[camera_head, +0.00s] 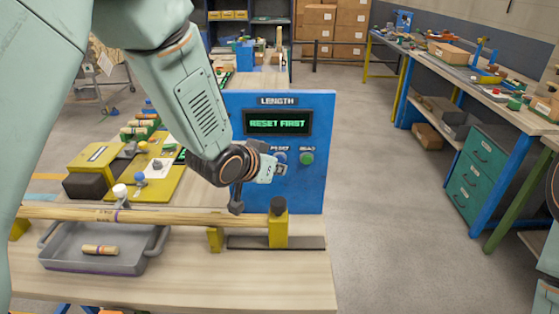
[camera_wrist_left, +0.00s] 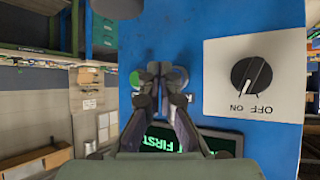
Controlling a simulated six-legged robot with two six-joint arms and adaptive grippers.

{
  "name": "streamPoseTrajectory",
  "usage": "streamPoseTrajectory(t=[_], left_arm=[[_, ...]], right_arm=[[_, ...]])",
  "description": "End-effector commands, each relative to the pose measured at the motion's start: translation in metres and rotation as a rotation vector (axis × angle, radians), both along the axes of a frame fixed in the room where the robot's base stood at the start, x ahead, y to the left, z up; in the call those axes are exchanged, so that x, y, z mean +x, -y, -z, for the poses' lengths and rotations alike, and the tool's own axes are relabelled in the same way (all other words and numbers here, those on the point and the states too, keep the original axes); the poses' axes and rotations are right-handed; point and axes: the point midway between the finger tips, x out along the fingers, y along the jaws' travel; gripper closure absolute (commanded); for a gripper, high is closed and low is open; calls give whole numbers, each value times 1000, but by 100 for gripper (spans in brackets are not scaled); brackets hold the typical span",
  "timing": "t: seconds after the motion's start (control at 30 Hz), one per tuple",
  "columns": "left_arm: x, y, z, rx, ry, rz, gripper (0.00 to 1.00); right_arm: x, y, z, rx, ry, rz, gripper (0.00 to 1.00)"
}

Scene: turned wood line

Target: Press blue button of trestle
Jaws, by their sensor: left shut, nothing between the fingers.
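A blue panel (camera_head: 308,190) headed LENGTH stands on the bench; its display (camera_head: 278,123) reads RESET FIRST in green. Below the display is a blue button (camera_head: 280,157), partly covered by my gripper, with a green button (camera_head: 307,158) to its right. My left gripper (camera_head: 278,168) is shut and empty, right in front of the panel by the blue button. In the left wrist view the panel is upside down, and the shut fingertips (camera_wrist_left: 160,70) overlap the blue button, with the green button (camera_wrist_left: 135,79) beside them. Contact cannot be told. My right gripper is not in view.
A long wooden rod (camera_head: 170,216) rests on yellow supports (camera_head: 278,235) in front of the panel. A grey tray (camera_head: 95,262) holds a short wood piece. In the left wrist view an OFF/ON knob (camera_wrist_left: 251,77) sits on the panel. Floor right of the bench is clear.

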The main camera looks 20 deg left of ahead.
Motion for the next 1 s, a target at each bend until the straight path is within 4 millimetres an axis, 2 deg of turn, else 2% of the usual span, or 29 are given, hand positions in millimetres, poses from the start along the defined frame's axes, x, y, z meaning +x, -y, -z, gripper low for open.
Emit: streamPoseTrajectory(t=[0.63,1.0], left_arm=[[0,0,0,0,0,0,100],[9,-3,0,-1,0,-1,100]], right_arm=[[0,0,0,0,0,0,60],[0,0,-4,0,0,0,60]])
